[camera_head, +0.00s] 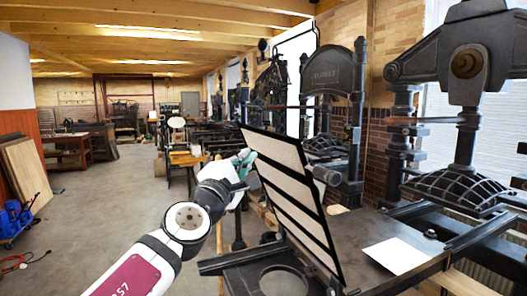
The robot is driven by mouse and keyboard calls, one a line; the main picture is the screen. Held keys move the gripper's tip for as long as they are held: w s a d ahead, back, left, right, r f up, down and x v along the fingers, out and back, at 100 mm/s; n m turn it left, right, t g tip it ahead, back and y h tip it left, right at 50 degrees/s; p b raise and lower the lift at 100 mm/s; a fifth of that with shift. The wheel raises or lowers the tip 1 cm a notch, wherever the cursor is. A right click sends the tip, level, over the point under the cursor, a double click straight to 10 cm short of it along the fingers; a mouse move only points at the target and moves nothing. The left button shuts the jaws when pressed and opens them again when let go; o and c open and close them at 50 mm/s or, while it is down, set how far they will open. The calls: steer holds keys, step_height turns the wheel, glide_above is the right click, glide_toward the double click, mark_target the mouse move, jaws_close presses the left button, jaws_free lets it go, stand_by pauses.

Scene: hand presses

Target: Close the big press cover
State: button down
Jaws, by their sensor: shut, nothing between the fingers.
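The big press cover (288,195) is a flat, dark-framed panel with pale strips. It stands raised and tilted over the dark press bed (375,238), hinged near its lower end. My gripper (246,160) is at the upper left edge of the cover, on its left side. The fingers are shut with nothing between them. They are small in the picture, and I cannot tell whether they touch the cover. A white sheet (397,256) lies on the press bed to the right of the cover.
The large press frame (466,64) stands at the right above the bed, with a ribbed platen (455,188). More black presses (333,85) line the right wall. Open floor (110,210) lies at the left. Boards (24,175) and a blue item (14,218) stand at the far left.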

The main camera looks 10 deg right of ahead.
mark_target(271, 134)
steer(key=shift+w+d+r+b, duration=0.5)
steer(key=shift+w+d, duration=0.25)
steer(key=shift+d, duration=0.15)
steer(key=shift+w+d+r+b, duration=0.4)
steer(key=shift+w+d, duration=0.3)
steer(key=shift+d, duration=0.2)
steer(key=shift+w+d+r+b, duration=0.4)
steer(key=shift+w+d+b, duration=0.15)
steer(key=shift+w+d, duration=0.3)
steer(key=shift+s+d, duration=0.1)
steer(key=shift+d, duration=0.05)
